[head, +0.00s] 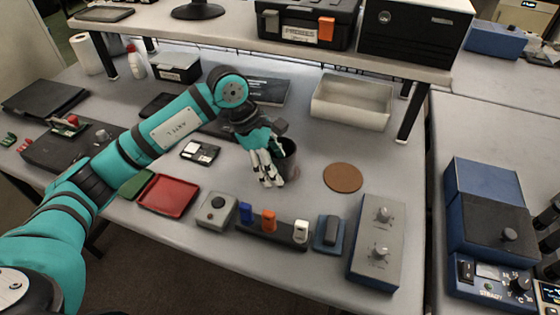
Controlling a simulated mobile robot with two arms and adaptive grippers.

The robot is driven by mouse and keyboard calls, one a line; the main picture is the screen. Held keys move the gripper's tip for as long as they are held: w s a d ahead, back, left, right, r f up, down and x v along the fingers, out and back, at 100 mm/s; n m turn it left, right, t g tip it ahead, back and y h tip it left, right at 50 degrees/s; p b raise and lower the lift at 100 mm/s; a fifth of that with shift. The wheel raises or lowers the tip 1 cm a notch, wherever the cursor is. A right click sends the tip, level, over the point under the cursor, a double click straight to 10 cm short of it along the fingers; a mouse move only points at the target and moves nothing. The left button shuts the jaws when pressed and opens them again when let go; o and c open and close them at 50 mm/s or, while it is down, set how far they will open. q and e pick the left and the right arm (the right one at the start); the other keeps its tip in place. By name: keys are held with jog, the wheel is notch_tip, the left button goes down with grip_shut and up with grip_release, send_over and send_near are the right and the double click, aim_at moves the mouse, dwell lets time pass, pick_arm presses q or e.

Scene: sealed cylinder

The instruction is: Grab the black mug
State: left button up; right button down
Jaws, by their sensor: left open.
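The black mug (289,160) stands upright on the grey table, near the middle of the head view. My left gripper (268,178) reaches down just left of and in front of it and partly covers it. Its fingers are open and point down toward the table. I cannot tell whether a finger touches the mug. The mug's handle is not clearly visible. My right gripper does not show.
A brown round coaster (343,178) lies right of the mug. In front are a switch bar (270,226), a grey control box (377,243) and a red tray (167,195). A beige bin (352,101) stands behind. A raised shelf (240,40) spans the back.

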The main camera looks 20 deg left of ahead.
pick_arm(q)
jog(key=shift+p+x, duration=0.55)
jog(key=shift+x, duration=1.45)
jog(key=shift+s+d+r, duration=0.1)
jog(key=shift+r, duration=0.05)
grip_shut()
